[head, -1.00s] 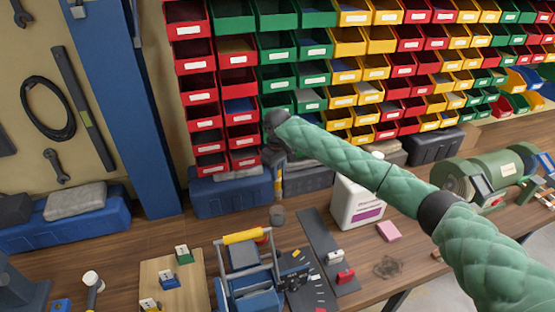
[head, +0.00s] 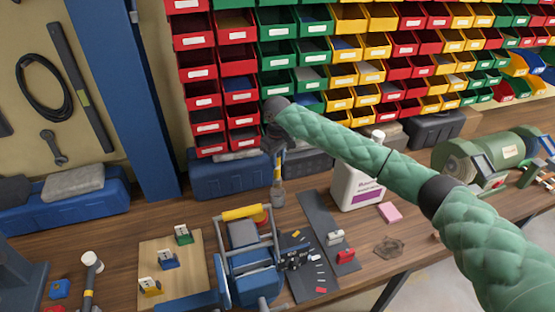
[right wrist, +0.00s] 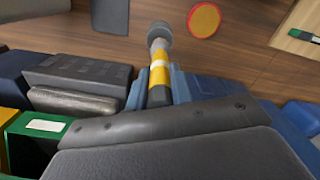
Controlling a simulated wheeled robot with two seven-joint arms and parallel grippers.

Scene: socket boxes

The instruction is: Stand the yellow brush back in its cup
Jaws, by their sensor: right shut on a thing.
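The yellow brush (head: 278,172) hangs roughly upright below my right gripper (head: 278,150), which is shut on its upper part. In the right wrist view the brush's yellow band (right wrist: 159,72) shows beyond the dark gripper body. The small grey cup (head: 277,194) stands on the bench directly under the brush. The brush's lower end meets the cup's top in the head view and appears to be at or inside its mouth; I cannot tell how deep. In the right wrist view a grey round shape (right wrist: 159,34) lies at the brush's far end. My left gripper is not in view.
A blue toolbox-like machine with a yellow handle (head: 241,212) and a round orange-red thing (head: 261,216) stand close in front of the cup. A white jug (head: 356,186) is to the right. Blue and dark cases (head: 228,176) and stacked bins (head: 240,90) are behind.

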